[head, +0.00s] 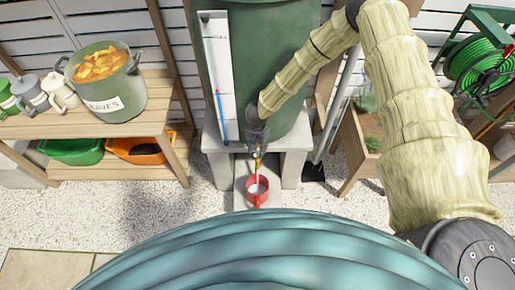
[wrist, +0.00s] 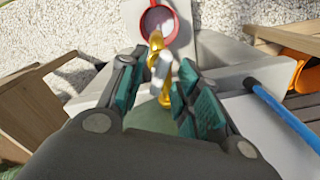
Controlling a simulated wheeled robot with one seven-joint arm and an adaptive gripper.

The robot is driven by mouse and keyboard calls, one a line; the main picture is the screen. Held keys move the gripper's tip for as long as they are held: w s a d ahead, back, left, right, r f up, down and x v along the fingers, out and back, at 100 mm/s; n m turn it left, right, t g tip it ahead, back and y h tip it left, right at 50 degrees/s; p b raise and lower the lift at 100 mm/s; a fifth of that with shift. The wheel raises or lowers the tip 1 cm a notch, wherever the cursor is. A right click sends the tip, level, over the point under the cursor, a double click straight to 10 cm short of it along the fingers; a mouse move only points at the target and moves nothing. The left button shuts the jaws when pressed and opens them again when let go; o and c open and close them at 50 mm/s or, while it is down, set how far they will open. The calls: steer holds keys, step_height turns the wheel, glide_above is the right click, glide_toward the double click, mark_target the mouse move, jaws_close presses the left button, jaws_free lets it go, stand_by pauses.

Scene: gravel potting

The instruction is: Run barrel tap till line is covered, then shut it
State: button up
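The green barrel (head: 265,60) stands on a grey block stand. Its brass tap (wrist: 157,42) is low on the front, above a red vessel (head: 257,189). The vessel also shows in the wrist view (wrist: 173,35), with a pale inside; I cannot make out a line in it. A thin pale streak shows between tap and vessel in the head view; I cannot tell whether it is water. My gripper (wrist: 160,62) is at the tap, its fingers apart on either side of the pale tap handle (wrist: 162,68). Contact with the handle is not clear.
A white board (head: 217,60) with a blue tube (head: 222,120) is on the barrel's left. A wooden shelf (head: 100,125) at left holds a pot of leaves (head: 105,85) and several cans. A wooden planter (head: 355,145) and green hose reel (head: 480,60) are at right. Gravel in front is open.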

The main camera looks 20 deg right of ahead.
mark_target(258, 150)
step_height(258, 150, up, 12)
stand_by(0.6)
